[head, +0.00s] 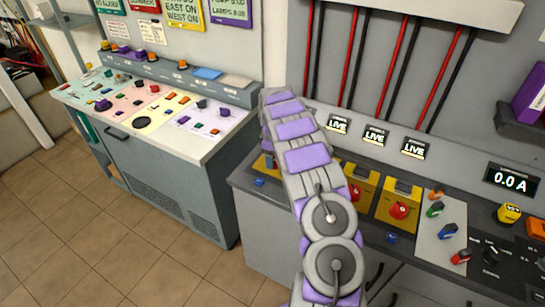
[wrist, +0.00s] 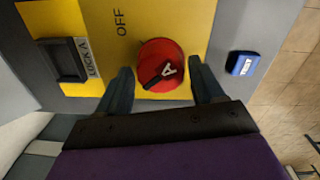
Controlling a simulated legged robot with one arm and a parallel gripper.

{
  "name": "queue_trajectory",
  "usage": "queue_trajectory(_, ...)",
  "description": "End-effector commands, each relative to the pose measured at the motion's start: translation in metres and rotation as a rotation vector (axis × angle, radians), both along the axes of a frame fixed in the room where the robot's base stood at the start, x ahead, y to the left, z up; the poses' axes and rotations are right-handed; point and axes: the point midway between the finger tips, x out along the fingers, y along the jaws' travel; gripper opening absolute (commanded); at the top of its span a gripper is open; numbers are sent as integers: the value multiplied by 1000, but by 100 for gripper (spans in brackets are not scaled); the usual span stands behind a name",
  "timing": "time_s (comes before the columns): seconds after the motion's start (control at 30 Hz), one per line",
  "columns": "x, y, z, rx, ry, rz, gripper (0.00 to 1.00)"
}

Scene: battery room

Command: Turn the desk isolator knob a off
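The red isolator knob A (wrist: 162,66) sits on a yellow plate (wrist: 192,20) in the wrist view. A black bar marked "A" crosses its face at a slant. The word OFF is printed on the plate to its upper left. My gripper (wrist: 161,68) is open, with one finger on each side of the knob. Small gaps seem to show between fingers and knob; I cannot tell whether either touches.
A lock slot labelled LOCK A (wrist: 68,60) and a blue TEST button (wrist: 243,64) flank the knob. Two more red knobs (head: 355,194) (head: 398,210) stand right of my arm. Three displays (head: 338,125) read LIVE; a meter (head: 510,181) reads 0.0 A. Another console (head: 150,120) stands left.

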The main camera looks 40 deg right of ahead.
Motion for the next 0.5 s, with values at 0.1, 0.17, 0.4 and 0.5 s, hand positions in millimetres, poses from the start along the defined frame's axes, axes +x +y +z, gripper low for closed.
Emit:
queue_trajectory(0.1, 0, 0, 0, 0, 0, 0, 56)
queue_trajectory(0.17, 0, 0, 0, 0, 0, 0, 50)
queue_trajectory(0.4, 0, -1, 0, -1, -1, 0, 27)
queue_trajectory(0.5, 0, -1, 0, -1, -1, 0, 23)
